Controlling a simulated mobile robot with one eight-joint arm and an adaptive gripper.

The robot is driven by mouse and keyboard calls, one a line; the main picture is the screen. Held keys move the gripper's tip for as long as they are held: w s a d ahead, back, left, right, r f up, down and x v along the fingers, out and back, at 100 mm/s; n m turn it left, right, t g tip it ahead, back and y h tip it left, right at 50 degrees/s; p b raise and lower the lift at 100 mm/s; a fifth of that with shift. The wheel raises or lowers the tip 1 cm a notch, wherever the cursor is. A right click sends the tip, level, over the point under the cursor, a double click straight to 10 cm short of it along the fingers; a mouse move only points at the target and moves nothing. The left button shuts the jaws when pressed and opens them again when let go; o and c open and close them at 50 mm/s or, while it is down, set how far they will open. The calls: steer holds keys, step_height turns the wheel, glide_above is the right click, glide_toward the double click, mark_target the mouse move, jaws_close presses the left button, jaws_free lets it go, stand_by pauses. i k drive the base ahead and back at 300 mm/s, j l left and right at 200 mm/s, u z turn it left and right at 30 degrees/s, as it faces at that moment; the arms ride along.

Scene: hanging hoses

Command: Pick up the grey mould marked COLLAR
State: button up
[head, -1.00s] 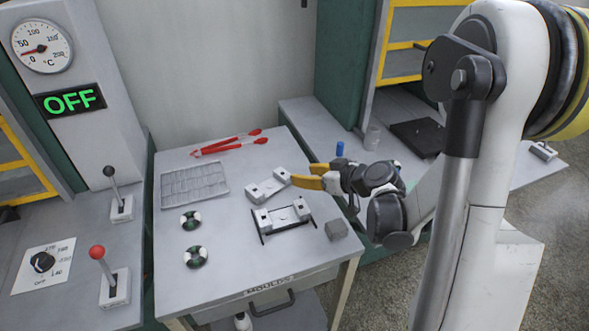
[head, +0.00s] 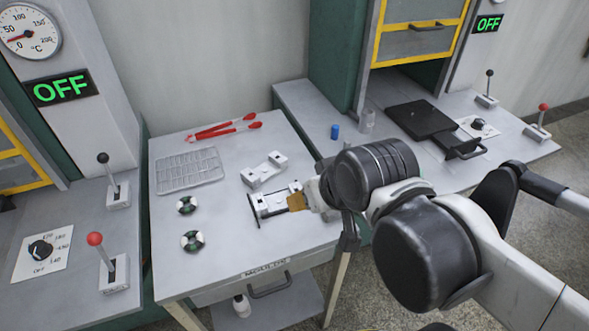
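Two grey moulds with raised block ends lie on the middle table. One mould (head: 264,171) lies farther back; the other mould (head: 267,204) is nearer and sits in a dark-edged holder. No COLLAR marking is legible on either. My gripper (head: 298,201) is at the right end of the nearer mould, with one yellow finger showing. The rest of it is hidden behind my wrist, so I cannot tell whether it is open or touching the mould.
A blue cylinder (head: 335,131) and a black hinged plate (head: 421,119) are on the right bench. Levers stand on the left bench.

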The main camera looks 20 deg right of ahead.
mark_target(275, 202)
steer(key=k+j+z, duration=0.3)
steer(key=j, duration=0.3)
steer(key=k+j+z, duration=0.3)
steer(key=k+j, duration=0.15)
steer(key=k, duration=0.15)
